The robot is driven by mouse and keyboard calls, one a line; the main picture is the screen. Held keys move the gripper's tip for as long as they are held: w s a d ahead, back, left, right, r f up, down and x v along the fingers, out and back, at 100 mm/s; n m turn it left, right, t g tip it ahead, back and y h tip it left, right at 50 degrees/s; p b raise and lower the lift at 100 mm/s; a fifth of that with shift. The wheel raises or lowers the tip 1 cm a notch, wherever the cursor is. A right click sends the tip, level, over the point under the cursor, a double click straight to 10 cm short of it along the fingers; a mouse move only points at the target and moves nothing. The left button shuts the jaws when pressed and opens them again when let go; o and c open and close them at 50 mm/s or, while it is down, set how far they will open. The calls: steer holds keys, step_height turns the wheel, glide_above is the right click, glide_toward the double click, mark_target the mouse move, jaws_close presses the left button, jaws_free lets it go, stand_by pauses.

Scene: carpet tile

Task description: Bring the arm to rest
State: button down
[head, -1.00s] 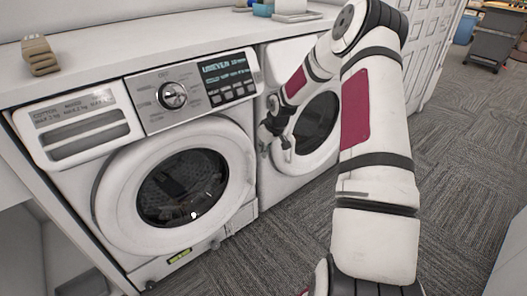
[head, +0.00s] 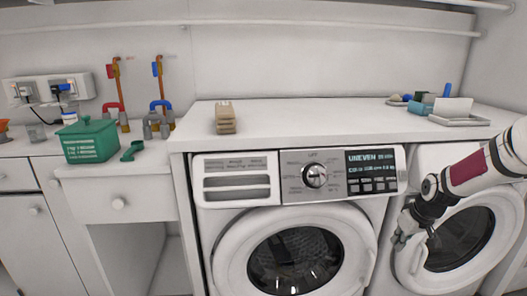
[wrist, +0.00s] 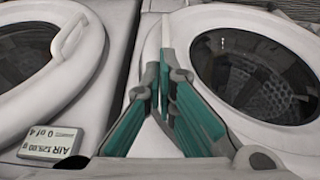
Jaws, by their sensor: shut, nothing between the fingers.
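My arm (head: 478,170) reaches in from the right side of the head view, bent and white with a dark red panel. My gripper (head: 402,240) is at its lower end, in front of the left side of the right-hand machine (head: 432,160). It looks empty. In the wrist view the teal-padded fingers of my gripper (wrist: 166,75) are shut with nothing between them. They point at the gap between the two round doors. Whether the fingers touch the machine cannot be told.
The left washing machine (head: 297,187) has a shut round door. On the counter (head: 310,117) lie a beige block stack (head: 225,118) and a white tray (head: 458,119). A green box (head: 88,143) stands at left. An open recess (head: 130,240) is below.

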steer(key=s+a+r+g+h, duration=0.2)
steer(key=s+a+r, duration=1.45)
steer(key=r, duration=0.25)
steer(key=s+a+r+m+y, duration=0.15)
steer(key=s+a, duration=0.35)
steer(key=s, duration=0.7)
steer(key=s+a+r, duration=0.2)
steer(key=s+a, duration=0.2)
steer(key=s, duration=0.8)
step_height(320, 180, up, 19)
steer(key=t+p, duration=0.2)
steer(key=p, duration=1.5)
steer(key=shift+w+t+p, duration=0.3)
steer(key=shift+p, duration=0.1)
